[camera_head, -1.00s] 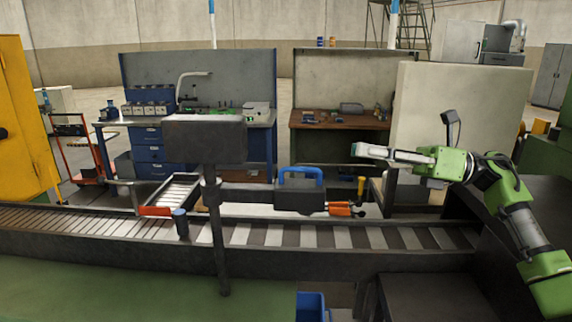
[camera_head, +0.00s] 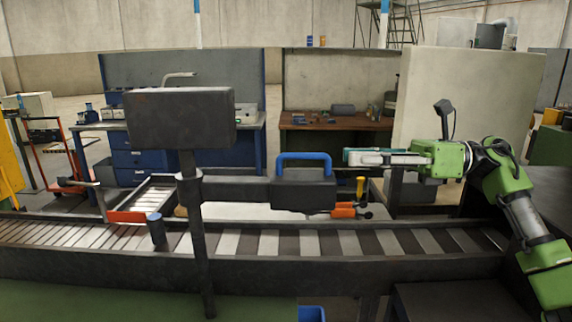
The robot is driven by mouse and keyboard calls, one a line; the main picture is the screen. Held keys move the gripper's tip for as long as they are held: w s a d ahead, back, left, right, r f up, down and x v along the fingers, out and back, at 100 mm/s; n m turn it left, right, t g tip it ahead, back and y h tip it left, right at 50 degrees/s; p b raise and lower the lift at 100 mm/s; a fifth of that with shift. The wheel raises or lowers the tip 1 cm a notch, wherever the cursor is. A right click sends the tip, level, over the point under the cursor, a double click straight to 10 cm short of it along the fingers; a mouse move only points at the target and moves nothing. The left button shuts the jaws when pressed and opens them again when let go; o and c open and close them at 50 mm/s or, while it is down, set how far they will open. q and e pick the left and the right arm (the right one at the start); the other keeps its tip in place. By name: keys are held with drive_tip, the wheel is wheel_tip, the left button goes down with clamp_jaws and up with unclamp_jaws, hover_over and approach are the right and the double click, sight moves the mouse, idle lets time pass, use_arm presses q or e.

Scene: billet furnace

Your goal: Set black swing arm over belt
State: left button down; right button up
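The black swing arm (camera_head: 235,190) reaches right from a dark upright post (camera_head: 197,240) at the near side of the belt. It ends in a dark block (camera_head: 303,194) with a blue handle (camera_head: 303,156) on top. In the picture the block lies above the slatted belt (camera_head: 330,243); whether it is directly over the belt is hard to judge. My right gripper (camera_head: 352,157) comes in from the right, its fingers pointing left, a small gap right of the handle. It is seen side-on, so its opening cannot be told. My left gripper is out of view.
A dark box (camera_head: 180,118) tops the post. An orange-red bar (camera_head: 132,216) and a dark cylinder (camera_head: 156,230) stand by the belt's left part. Orange-handled tools (camera_head: 348,210) lie behind the block. A pale panel (camera_head: 460,105) stands behind my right arm.

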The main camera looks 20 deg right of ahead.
sight(288, 156)
drive_tip(key=p+x, duration=0.2)
drive_tip(key=x, duration=0.4)
drive_tip(key=p+x, duration=0.2)
drive_tip(key=x, duration=0.4)
drive_tip(key=shift+s+a+r, duration=0.1)
drive_tip(key=shift+s+r, duration=0.1)
drive_tip(key=shift+w+a+f+p, duration=0.2)
drive_tip(key=shift+a+p, duration=0.15)
drive_tip(key=shift+a, duration=0.35)
drive_tip(key=shift+r, duration=0.1)
clamp_jaws()
